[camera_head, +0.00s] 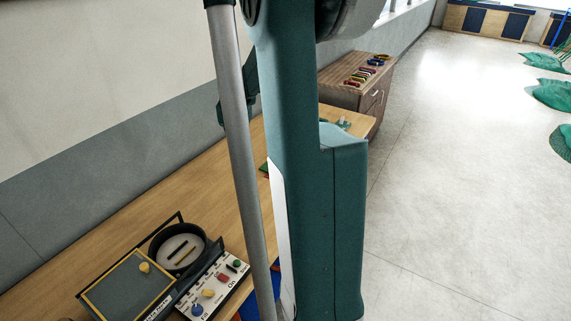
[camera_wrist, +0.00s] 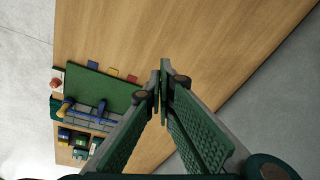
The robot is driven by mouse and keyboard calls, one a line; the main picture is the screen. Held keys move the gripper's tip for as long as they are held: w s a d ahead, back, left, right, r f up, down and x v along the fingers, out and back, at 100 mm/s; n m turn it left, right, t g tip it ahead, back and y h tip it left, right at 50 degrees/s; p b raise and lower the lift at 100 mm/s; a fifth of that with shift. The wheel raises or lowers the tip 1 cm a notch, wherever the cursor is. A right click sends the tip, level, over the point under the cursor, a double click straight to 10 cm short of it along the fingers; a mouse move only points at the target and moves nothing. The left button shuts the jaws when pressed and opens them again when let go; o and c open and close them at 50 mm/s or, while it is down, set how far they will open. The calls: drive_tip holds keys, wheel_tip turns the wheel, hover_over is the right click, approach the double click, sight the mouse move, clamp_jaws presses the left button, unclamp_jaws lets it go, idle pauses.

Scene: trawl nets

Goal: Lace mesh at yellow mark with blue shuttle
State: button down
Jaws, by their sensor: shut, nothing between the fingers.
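My gripper (camera_wrist: 162,92) is shut and empty in the wrist view, with its fingertips together above the wooden bench. A green panel (camera_wrist: 100,90), possibly the mesh, lies on the bench to the left of the fingertips. Along its upper edge sit a small blue tab (camera_wrist: 92,65), a yellow tab (camera_wrist: 112,72) and a red tab (camera_wrist: 132,79). A long blue item (camera_wrist: 88,116) lies across the grey lower part; I cannot tell if it is the shuttle. The left finger hides part of this area. My gripper is not seen in the head view.
In the head view, my arm blocks the middle of the bench (camera_head: 110,232). A panel with coloured knobs (camera_head: 215,284) and a round black dish (camera_head: 178,246) stand at its near end. A wooden cabinet (camera_head: 340,92) stands beyond. Green nets (camera_head: 553,93) lie on the floor.

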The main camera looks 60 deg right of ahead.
drive_tip(key=s+d+f+m, duration=0.1)
drive_tip(key=s+d+f, duration=0.1)
drive_tip(key=d+f, duration=0.2)
drive_tip(key=s+d+f+m+g+p, duration=0.1)
drive_tip(key=d+f, duration=0.4)
drive_tip(key=d, duration=0.6)
drive_tip(key=s+d+f+m+y, duration=0.1)
drive_tip(key=s+d+f+m, duration=0.2)
drive_tip(key=d, duration=0.5)
drive_tip(key=shift+s+f+g, duration=0.3)
drive_tip(key=shift+s+f, duration=0.35)
drive_tip(key=shift+s, duration=0.25)
wheel_tip(320, 180, down, 10)
drive_tip(key=shift+r, duration=0.25)
drive_tip(key=shift+d+f, duration=0.25)
drive_tip(key=shift+f, duration=0.05)
drive_tip(key=shift+d, duration=1.8)
